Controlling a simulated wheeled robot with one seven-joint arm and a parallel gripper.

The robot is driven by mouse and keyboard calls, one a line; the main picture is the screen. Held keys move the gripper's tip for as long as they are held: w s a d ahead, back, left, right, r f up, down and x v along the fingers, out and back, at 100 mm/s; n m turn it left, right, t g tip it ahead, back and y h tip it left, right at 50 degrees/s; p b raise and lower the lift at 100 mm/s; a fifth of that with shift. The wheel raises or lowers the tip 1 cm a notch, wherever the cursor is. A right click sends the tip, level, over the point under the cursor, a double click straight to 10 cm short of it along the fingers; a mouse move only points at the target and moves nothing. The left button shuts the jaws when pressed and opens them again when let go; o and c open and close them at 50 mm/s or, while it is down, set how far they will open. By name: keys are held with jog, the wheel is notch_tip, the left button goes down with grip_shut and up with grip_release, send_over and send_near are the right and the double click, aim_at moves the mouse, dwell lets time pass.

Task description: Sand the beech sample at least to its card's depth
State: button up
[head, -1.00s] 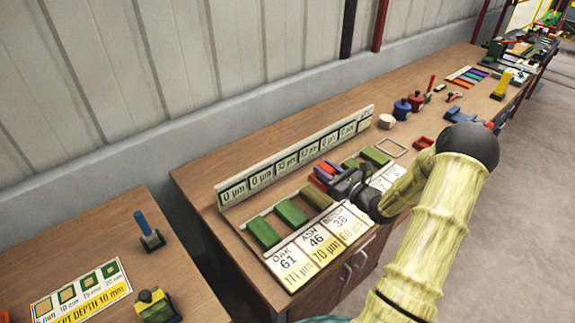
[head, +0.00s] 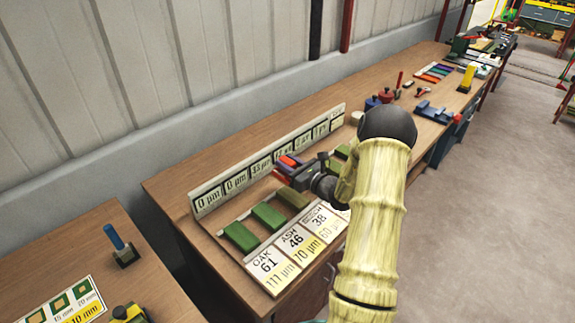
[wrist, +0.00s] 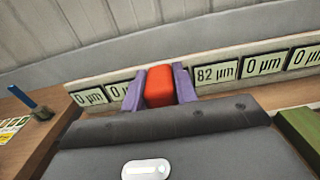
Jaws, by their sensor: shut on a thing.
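My gripper (head: 287,170) is shut on a red-orange block, seen between the purple-grey fingers in the wrist view (wrist: 159,87). In the head view the gripper is over the rack, near the olive beech sample (head: 293,198). Whether the block touches the sample is hidden. The beech card (head: 321,221) reads 38, with 60 µm in its yellow part. A display in the wrist view (wrist: 215,72) reads 82 µm, just right of the gripper. The third display from the left (head: 261,166) in the head view shows a non-zero number too small to read surely.
The oak sample (head: 240,237) and ash sample (head: 269,215) lie to the left of the beech one. The long display board (head: 250,172) stands behind the samples. Red and blue pots, a blue vise (head: 433,112) and other tools stand farther along the bench.

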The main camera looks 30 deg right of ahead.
jog(key=shift+f+b, duration=0.9)
jog(key=shift+f, duration=0.6)
jog(key=shift+w, duration=0.1)
